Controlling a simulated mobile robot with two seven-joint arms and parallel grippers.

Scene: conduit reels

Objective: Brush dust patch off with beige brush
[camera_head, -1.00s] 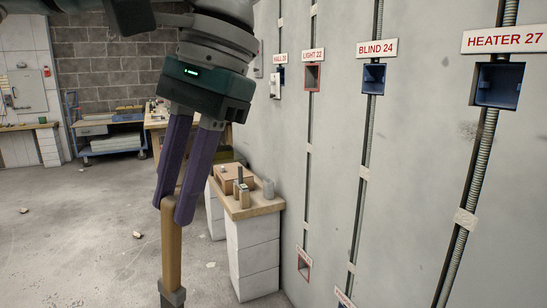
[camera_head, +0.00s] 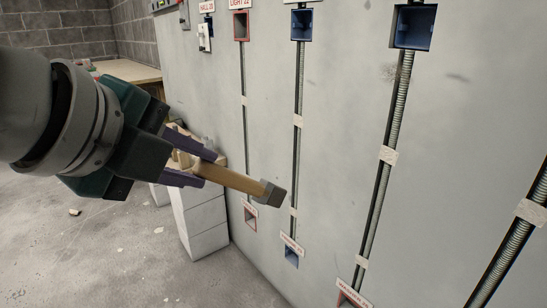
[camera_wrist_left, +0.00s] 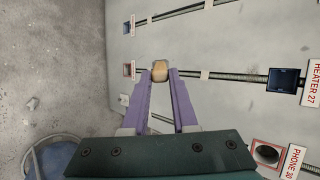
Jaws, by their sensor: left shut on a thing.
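The beige brush (camera_head: 232,179) has a wooden handle and a grey block-shaped head that points right and slightly down toward the wall. My left gripper (camera_head: 207,168) is shut on its handle, with purple fingers on both sides. In the left wrist view the handle's end (camera_wrist_left: 160,70) shows between the fingertips (camera_wrist_left: 160,78). A dark speckled dust patch (camera_head: 388,73) is on the grey wall, left of the conduit below the right-hand blue box. The brush head is apart from it, lower and to the left. My right gripper is not in view.
The wall (camera_head: 340,130) carries several vertical conduits in slots and wall boxes, such as a blue box (camera_head: 413,27) and a red-rimmed box (camera_head: 241,25). A white block pedestal (camera_head: 203,215) stands behind the gripper. The floor at left is mostly clear.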

